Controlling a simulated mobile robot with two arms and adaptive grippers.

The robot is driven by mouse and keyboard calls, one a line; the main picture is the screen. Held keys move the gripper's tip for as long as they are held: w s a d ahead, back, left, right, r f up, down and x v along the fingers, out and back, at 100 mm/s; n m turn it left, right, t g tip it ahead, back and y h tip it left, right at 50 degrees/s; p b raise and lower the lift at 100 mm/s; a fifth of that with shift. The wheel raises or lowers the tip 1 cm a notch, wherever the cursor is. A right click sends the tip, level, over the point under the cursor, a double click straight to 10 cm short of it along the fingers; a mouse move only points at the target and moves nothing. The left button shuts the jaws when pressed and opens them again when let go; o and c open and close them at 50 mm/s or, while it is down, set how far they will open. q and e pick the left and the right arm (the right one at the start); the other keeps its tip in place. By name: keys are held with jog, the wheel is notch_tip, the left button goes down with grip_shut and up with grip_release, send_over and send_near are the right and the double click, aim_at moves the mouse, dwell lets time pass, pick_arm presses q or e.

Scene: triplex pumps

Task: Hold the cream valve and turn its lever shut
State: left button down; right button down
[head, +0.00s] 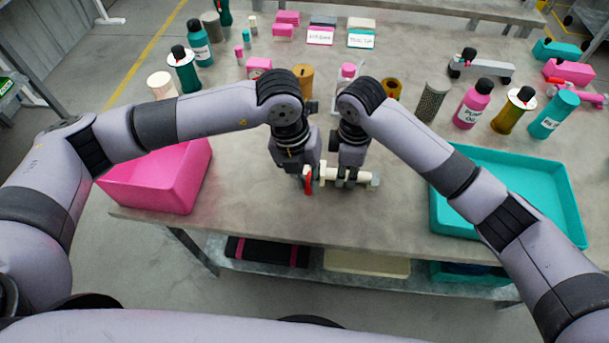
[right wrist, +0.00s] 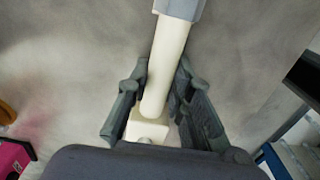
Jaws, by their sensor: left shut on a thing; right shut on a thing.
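The cream valve (head: 358,177) lies level near the front edge of the table, held in front of my two arms. It has a grey end at the right and a red lever (head: 307,183) at its left end, pointing toward the front edge. My right gripper (head: 345,180) is shut on the valve. In the right wrist view its fingers (right wrist: 160,95) lie on both sides of the cream pipe (right wrist: 167,60). My left gripper (head: 308,172) is shut at the red lever; its fingertips are small and partly hidden.
A pink bin (head: 190,195) stands at the left front of the table and a teal tray (head: 437,212) at the right front. Bottles, cylinders and small blocks line the back. The table (head: 250,225) is clear around the valve.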

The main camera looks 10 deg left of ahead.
pick_arm(q)
jog(key=shift+w, duration=0.1)
dwell(0.3)
jog(key=c, duration=1.6)
grip_release()
jog(key=shift+o, duration=0.2)
notch_tip(320, 180, up, 12)
jog(key=a, duration=0.2)
jog(key=shift+a, duration=0.15)
jog(key=shift+f, duration=0.1)
pick_arm(e)
jog(key=c, duration=1.3)
grip_release()
jog(key=shift+c, duration=0.2)
